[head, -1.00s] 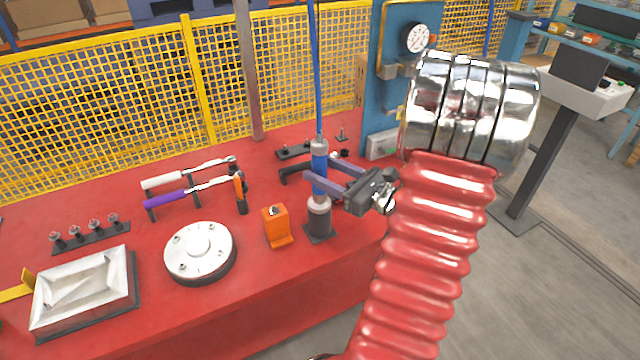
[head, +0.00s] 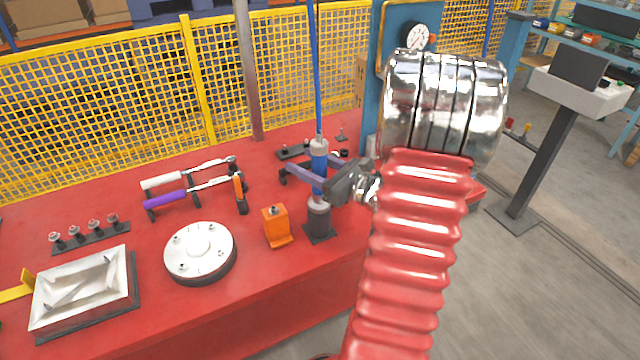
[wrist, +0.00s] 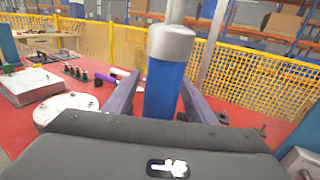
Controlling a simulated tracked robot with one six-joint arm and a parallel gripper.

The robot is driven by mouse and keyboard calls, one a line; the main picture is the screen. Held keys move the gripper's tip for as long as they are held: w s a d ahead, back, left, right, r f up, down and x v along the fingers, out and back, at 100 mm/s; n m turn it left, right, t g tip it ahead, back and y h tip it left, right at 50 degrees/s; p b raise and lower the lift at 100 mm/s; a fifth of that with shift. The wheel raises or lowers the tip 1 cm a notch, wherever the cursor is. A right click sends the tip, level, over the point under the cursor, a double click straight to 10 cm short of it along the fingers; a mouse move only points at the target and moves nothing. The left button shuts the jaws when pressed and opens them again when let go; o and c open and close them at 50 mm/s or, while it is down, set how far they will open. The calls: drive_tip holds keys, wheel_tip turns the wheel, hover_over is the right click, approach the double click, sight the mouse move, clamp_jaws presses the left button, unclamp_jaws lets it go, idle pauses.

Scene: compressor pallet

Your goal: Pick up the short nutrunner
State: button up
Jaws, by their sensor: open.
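The short nutrunner (head: 319,172), a blue upright tool with a grey collar and dark lower body, stands in a dark square holder (head: 320,238) on the red table. A blue hose rises from its top. My gripper (head: 308,178) is open at the height of its blue body. In the wrist view, the nutrunner (wrist: 164,88) stands between my two purple-grey fingers (wrist: 160,98), with a gap visible on the right side. One finger is partly hidden behind the tool in the head view.
An orange block (head: 275,226) stands close left of the holder. A round silver flange (head: 199,252), a metal tray (head: 80,290) and two wrenches with white (head: 162,180) and purple (head: 166,199) handles lie further left. A blue gauge panel (head: 395,40) stands behind.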

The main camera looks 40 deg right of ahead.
drive_tip(key=shift+c, duration=0.2)
idle(0.3)
clamp_jaws()
idle(0.4)
idle(0.8)
